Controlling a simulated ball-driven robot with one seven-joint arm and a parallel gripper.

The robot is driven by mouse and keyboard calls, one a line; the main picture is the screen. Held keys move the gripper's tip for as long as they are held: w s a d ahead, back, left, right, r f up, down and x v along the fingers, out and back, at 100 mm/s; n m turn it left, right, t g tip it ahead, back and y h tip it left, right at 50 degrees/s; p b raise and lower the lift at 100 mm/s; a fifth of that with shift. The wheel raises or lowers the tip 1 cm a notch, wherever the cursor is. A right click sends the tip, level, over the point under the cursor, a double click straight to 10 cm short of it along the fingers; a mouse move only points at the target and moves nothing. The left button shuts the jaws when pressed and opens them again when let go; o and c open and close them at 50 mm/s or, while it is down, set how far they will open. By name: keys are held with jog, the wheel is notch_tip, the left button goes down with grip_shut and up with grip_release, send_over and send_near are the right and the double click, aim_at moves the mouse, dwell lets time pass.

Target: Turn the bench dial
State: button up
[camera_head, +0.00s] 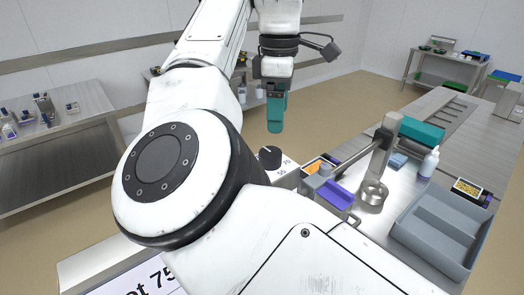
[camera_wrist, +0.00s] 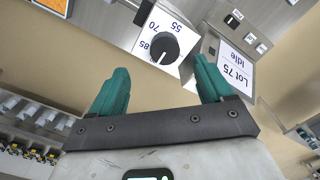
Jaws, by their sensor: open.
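The bench dial (camera_head: 270,157) is a black round knob with a white pointer line, standing up from a white scale plate. In the wrist view the dial (camera_wrist: 166,48) shows the numbers 55, 70 and 85 around it. Its pointer slants to the lower left there, on the 85 side. My gripper (camera_head: 276,128) hangs above the dial in the head view, teal fingers pointing down. In the wrist view my gripper (camera_wrist: 160,68) is open and empty, with the dial beyond the gap between its fingertips. The fingers do not touch the dial.
A panel reading "Lot 75 Idle" (camera_wrist: 236,68) sits beside the dial. Right of it on the bench are a purple-topped part (camera_head: 335,194), a metal post (camera_head: 382,150), a white bottle (camera_head: 430,162) and a grey tray (camera_head: 400,232). The air around the dial looks clear.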

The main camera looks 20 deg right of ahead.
aim_at(270, 151)
jog(key=shift+n, duration=0.4)
jog(key=f, duration=0.3)
jog(key=a+f, duration=0.1)
jog(key=f, duration=0.2)
jog(key=f+p, duration=0.1)
jog(key=f, duration=0.2)
jog(key=shift+a+f, duration=0.15)
jog(key=shift+f, duration=0.15)
jog(key=shift+w, duration=0.1)
jog(key=c, duration=1)
